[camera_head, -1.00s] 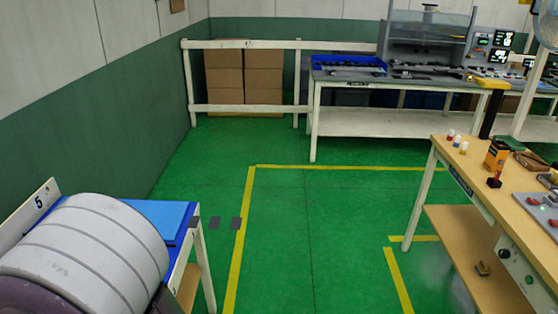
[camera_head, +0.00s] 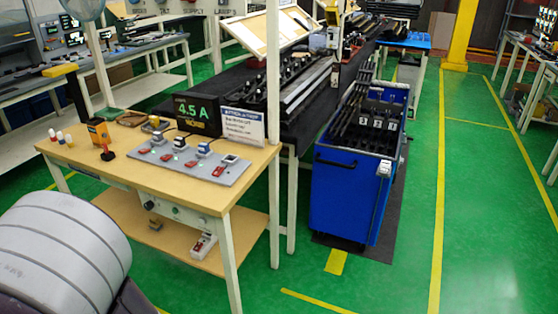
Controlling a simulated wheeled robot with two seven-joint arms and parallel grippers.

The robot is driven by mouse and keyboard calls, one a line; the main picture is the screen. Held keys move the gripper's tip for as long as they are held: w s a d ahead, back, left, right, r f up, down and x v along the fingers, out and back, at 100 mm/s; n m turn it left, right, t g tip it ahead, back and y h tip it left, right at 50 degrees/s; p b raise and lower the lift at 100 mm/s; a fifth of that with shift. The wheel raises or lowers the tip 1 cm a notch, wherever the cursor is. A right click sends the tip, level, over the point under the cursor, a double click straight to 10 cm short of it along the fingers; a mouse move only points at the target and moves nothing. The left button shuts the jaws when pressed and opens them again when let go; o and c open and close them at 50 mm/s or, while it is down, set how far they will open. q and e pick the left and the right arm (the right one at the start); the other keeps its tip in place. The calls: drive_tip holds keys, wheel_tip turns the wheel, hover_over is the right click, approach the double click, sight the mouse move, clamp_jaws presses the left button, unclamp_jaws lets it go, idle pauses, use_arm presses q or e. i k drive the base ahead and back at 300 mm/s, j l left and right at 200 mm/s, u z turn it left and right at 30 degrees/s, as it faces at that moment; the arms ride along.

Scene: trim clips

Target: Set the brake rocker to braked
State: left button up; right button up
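I cannot tell for sure which part is the brake rocker. A grey switch panel (camera_head: 192,160) lies on the wooden-topped bench (camera_head: 130,170), with several small red and white-topped parts on it too small to read. A blue cart (camera_head: 338,195) stands right of the bench, with a small white and grey fitting (camera_head: 384,170) at its front right corner. Neither gripper is in view. Only a grey ribbed part of my own arm shows at the lower left.
A green display reading 4.5 A (camera_head: 197,113) and a white sign (camera_head: 242,124) stand on the bench. A white box with red parts (camera_head: 203,245) lies on its lower shelf. Green floor is clear in front of the cart and right of it, past a yellow line (camera_head: 438,200).

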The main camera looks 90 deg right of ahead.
sight(385, 166)
drive_tip(key=l+z, duration=0.1)
drive_tip(key=z, duration=0.8)
drive_tip(key=l+z, duration=0.15)
drive_tip(key=z, duration=0.3)
drive_tip(key=l+z, duration=0.1)
drive_tip(key=z, duration=0.85)
drive_tip(key=i+l+z, duration=0.1)
drive_tip(key=z, duration=0.8)
drive_tip(key=i+z, duration=0.1)
drive_tip(key=z, duration=0.35)
drive_tip(key=i+j+z, duration=0.1)
drive_tip(key=i+z, duration=0.35)
drive_tip(key=i, duration=2.35)
